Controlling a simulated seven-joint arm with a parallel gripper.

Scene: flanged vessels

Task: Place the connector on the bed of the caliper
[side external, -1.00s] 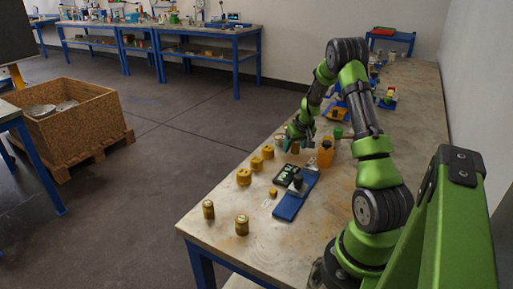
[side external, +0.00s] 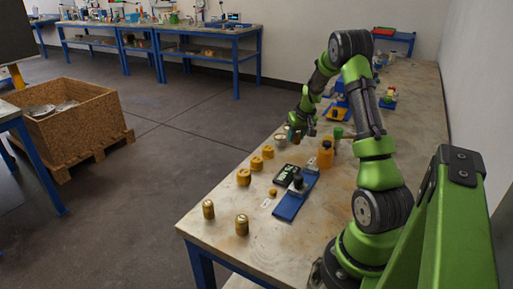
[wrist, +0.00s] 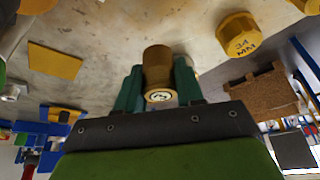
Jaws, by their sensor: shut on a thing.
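My gripper (wrist: 159,88) is shut on a brass, round connector (wrist: 158,66) with a pale marked end face in the wrist view. The two green fingers press on its sides. In the side view my gripper (side external: 295,134) is at the far part of the bench, and the held connector is too small to make out there. The caliper has a blue bed (side external: 290,207) with a dark upright part on it and a dark display (side external: 285,174) beside it. It lies on the near part of the bench, well apart from my gripper. The bed looks empty at its near end.
Several yellow flanged pieces (side external: 244,177) line the bench's left side. Two brass cylinders (side external: 208,209) stand near the front corner. An orange bottle-like vessel (side external: 325,154) stands between my gripper and the caliper, to the right. A white card (side external: 266,203) lies left of the bed.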

